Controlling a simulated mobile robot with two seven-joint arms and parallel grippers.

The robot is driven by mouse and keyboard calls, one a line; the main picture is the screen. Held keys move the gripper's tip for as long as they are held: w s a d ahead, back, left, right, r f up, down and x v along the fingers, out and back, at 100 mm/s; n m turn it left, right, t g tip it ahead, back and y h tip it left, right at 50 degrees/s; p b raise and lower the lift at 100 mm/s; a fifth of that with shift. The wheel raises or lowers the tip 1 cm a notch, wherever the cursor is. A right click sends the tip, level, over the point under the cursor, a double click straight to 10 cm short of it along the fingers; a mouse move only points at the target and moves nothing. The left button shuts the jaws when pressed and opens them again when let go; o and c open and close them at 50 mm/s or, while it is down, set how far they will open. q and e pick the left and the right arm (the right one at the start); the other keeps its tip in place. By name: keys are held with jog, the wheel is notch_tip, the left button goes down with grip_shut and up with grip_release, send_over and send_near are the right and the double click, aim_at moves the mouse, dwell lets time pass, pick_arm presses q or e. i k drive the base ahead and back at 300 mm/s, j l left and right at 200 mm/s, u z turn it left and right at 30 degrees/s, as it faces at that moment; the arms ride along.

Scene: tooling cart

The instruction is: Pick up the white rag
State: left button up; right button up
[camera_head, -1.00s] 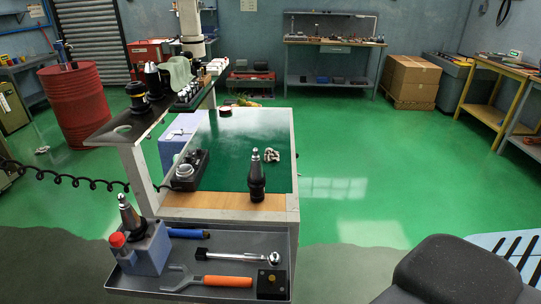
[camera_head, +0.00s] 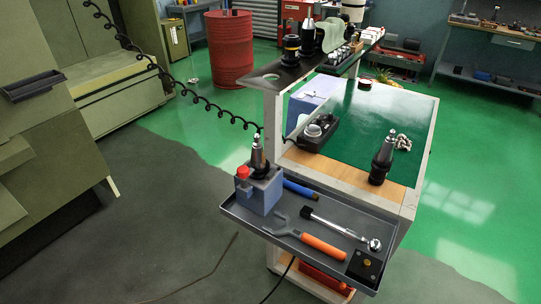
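A small crumpled whitish thing (camera_head: 403,142), which looks like a rag, lies on the green top of the tooling cart (camera_head: 365,125), behind a dark tool holder (camera_head: 382,160). A pale greenish-white cloth (camera_head: 329,34) is draped among dark tool holders on the raised shelf (camera_head: 283,77) at the cart's back left. I cannot tell for sure which of these is the white rag. Neither of my grippers shows in the head view.
The front tray (camera_head: 240,221) holds a blue-grey block (camera_head: 259,190) with a tool holder, an orange-handled wrench (camera_head: 322,245) and a ratchet (camera_head: 340,229). A coiled black cable (camera_head: 205,101) hangs left of the cart. A red barrel (camera_head: 231,48) stands behind. Floor left of the cart is clear.

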aim_at(401, 141)
jog(key=u, duration=0.35)
jog(key=l+u, duration=0.7)
jog(key=k+l+u, duration=0.1)
jog(key=l, duration=0.2)
jog(key=k+l+u, duration=0.1)
jog(key=l, duration=0.25)
jog(key=k+l+u, duration=0.15)
jog(key=l, duration=0.15)
jog(key=k+l, duration=0.1)
jog(key=l, duration=0.25)
jog(key=k+l, duration=0.1)
jog(key=l, duration=0.3)
jog(key=k+l, duration=0.1)
jog(key=l, duration=0.25)
jog(key=k+l+u, duration=0.1)
jog(key=l, duration=0.25)
jog(key=k+l, duration=0.15)
jog(key=l, duration=0.25)
jog(key=k+l, duration=0.1)
jog(key=l, duration=0.25)
jog(key=i, duration=0.3)
